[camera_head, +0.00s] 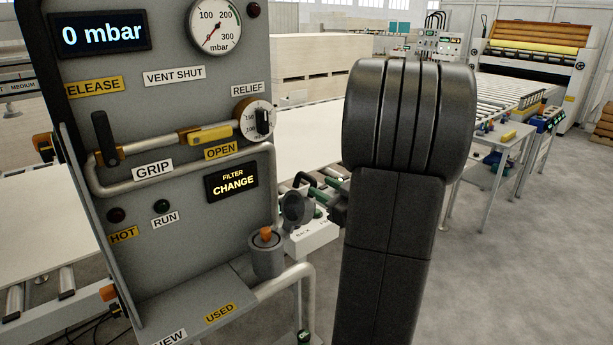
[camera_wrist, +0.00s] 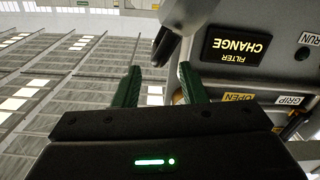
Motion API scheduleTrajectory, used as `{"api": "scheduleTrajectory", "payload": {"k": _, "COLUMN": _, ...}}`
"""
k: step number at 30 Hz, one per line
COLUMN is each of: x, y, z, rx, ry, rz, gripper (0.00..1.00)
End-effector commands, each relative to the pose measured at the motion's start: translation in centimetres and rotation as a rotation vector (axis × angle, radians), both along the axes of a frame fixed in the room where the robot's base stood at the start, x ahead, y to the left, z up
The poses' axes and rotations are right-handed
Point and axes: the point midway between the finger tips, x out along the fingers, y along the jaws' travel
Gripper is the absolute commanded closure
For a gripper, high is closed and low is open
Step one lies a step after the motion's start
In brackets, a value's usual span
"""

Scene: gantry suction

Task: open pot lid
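The grey filter pot (camera_head: 267,263) stands low on the panel's right side in the head view, with an orange part (camera_head: 265,235) at its top. A dark round disc (camera_head: 297,208), which looks like its lid, stands tilted up just above and right of the pot. My gripper (camera_head: 315,197) is beside this disc, partly hidden by my arm. In the wrist view my two green fingers (camera_wrist: 158,88) are apart with nothing clearly between them. A dark piece (camera_wrist: 165,45) shows just beyond them; I cannot tell whether the fingers touch it.
The grey panel (camera_head: 190,262) carries a pipe rail, a lever, and a FILTER CHANGE display (camera_head: 231,182). A bent pipe (camera_head: 305,290) rises near the pot. A white labelled box (camera_head: 312,237) is behind the disc. Open floor (camera_head: 500,290) lies to the right.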

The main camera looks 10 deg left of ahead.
Motion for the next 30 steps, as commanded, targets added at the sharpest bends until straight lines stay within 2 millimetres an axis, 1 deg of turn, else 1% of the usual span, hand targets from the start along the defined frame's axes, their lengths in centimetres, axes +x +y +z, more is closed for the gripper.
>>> {"api": "scheduleTrajectory", "payload": {"k": 1, "x": 0.5, "y": 0.9, "z": 0.1, "rx": 0.000, "ry": 0.000, "rz": 0.006, "gripper": 0.62}}
{"api": "scheduleTrajectory", "payload": {"k": 6, "x": 2.2, "y": 3.1, "z": 0.1, "rx": -0.001, "ry": 0.002, "rz": 0.005, "gripper": 0.62}}
{"api": "scheduleTrajectory", "payload": {"k": 12, "x": 3.7, "y": 5.0, "z": 0.0, "rx": -0.001, "ry": 0.001, "rz": 0.003, "gripper": 0.62}}
{"api": "scheduleTrajectory", "payload": {"k": 18, "x": 4.3, "y": 5.8, "z": 0.0, "rx": 0.000, "ry": 0.001, "rz": 0.001, "gripper": 0.62}}
{"api": "scheduleTrajectory", "payload": {"k": 25, "x": 4.3, "y": 5.8, "z": 0.0, "rx": 0.000, "ry": 0.000, "rz": 0.000, "gripper": 0.62}}
{"api": "scheduleTrajectory", "payload": {"k": 26, "x": 4.3, "y": 5.8, "z": 0.0, "rx": 0.000, "ry": 0.000, "rz": 0.000, "gripper": 0.64}}
{"api": "scheduleTrajectory", "payload": {"k": 30, "x": 4.3, "y": 5.8, "z": 0.0, "rx": 0.000, "ry": 0.000, "rz": 0.000, "gripper": 0.92}}
